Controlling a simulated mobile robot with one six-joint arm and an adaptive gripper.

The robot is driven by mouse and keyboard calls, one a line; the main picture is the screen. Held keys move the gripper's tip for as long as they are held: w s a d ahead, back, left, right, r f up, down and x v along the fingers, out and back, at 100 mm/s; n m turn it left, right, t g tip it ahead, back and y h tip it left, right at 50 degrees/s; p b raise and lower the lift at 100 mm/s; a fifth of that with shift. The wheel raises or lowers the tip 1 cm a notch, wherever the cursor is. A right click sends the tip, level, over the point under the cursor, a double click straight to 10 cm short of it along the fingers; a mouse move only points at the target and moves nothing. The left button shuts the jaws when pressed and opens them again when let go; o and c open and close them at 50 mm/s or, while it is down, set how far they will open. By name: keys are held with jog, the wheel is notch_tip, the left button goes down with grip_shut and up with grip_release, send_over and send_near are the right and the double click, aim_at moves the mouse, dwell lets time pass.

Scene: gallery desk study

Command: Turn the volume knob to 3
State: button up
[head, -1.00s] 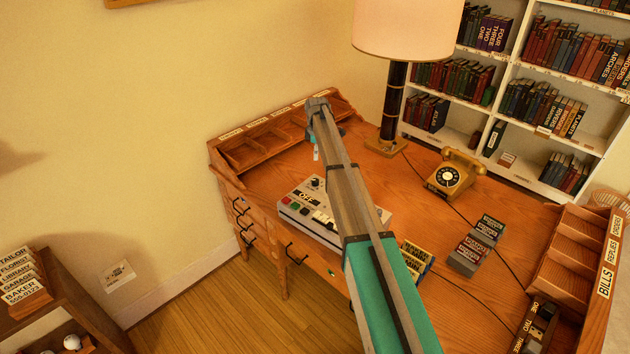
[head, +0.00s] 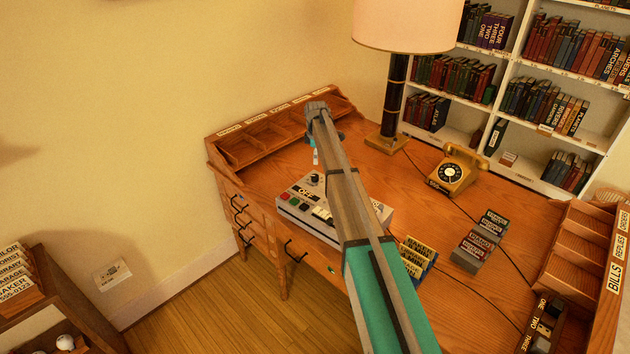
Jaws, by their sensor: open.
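A light grey desktop machine (head: 292,208) with red, green and white keys along its front sits on the wooden desk, partly behind my arm. A small dark round knob (head: 315,178) stands on its top near the back left, with an "OFF" label beside it. The knob's pointer and any numbers are too small to read. My gripper (head: 316,158) hangs at the end of the arm, just above the knob in the picture, and appears apart from it. Its fingers are small and partly hidden by the wrist, but they are open and hold nothing visible. The machine's middle is hidden.
A lamp (head: 397,95) stands behind on the desk, with a yellow telephone (head: 458,172) to its right. Card stacks (head: 418,252) lie right of the arm. A low wooden sorter (head: 250,150) lines the left back edge; another organizer (head: 580,255) stands right.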

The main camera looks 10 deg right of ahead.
aim_at(316, 176)
jog(key=shift+f+b, duration=4.4)
jog(key=shift+f, duration=0.3)
jog(key=shift+c, duration=0.2)
grip_shut()
jog(key=shift+a, duration=0.2)
jog(key=shift+d, duration=0.1)
